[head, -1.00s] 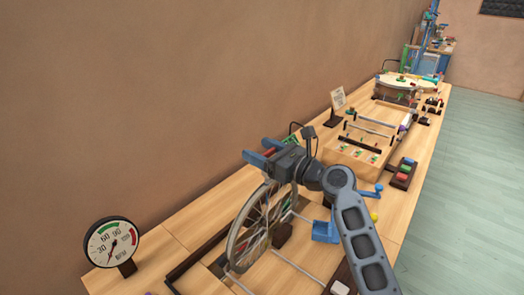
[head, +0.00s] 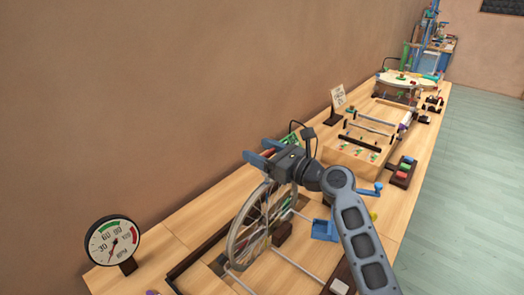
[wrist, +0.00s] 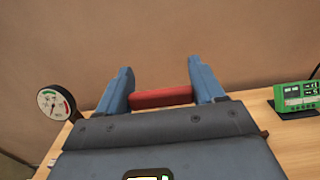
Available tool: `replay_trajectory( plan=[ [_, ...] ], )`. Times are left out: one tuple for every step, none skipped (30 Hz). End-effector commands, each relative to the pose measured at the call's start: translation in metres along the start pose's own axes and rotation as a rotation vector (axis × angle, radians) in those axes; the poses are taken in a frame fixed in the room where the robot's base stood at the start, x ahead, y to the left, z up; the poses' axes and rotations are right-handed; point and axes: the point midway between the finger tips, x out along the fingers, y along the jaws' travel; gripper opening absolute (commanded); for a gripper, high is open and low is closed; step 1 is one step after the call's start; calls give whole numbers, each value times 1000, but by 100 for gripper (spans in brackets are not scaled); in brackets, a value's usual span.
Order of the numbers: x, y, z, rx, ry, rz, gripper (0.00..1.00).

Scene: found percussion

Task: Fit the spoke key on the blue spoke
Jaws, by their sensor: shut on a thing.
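My gripper (head: 258,152) is above the upper rim of the spoked wheel (head: 232,246), its two blue fingers pointing left towards the wall. In the wrist view, my gripper (wrist: 160,84) is shut on a red bar (wrist: 161,97), which looks like the spoke key. The key lies crosswise between the fingers, clear of the spokes. The wheel stands upright on the bench, its upper part partly hidden by my gripper. A few spokes look coloured, but I cannot tell which is the blue one. The wheel is out of the wrist view.
A round RPM gauge (head: 113,241) stands at the bench's near left. A green meter (wrist: 297,95) shows right in the wrist view. A blue holder (head: 324,230) sits right of the wheel. A stringed wooden frame (head: 345,158) lies farther back. The brown wall (head: 150,100) runs along the left.

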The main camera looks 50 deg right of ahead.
Motion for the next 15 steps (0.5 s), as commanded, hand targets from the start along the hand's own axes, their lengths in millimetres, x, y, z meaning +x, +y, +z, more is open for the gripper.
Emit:
replay_trajectory(
  plan=[
    [0,0,-2,0,0,0,36],
    [0,0,-3,0,0,0,36],
    [0,0,-4,0,0,0,36],
    [0,0,-4,0,0,0,36],
    [0,0,-5,0,0,0,36],
    [0,0,-6,0,0,0,36],
    [0,0,-6,0,0,0,36],
    [0,0,-7,0,0,0,36],
    [0,0,-8,0,0,0,36],
    [0,0,-9,0,0,0,36],
    [0,0,-10,1,0,0,36],
    [0,0,-10,1,0,0,36],
    [0,0,-11,1,0,0,36],
    [0,0,-12,1,0,0,36],
    [0,0,-13,1,0,0,36]
  ],
)
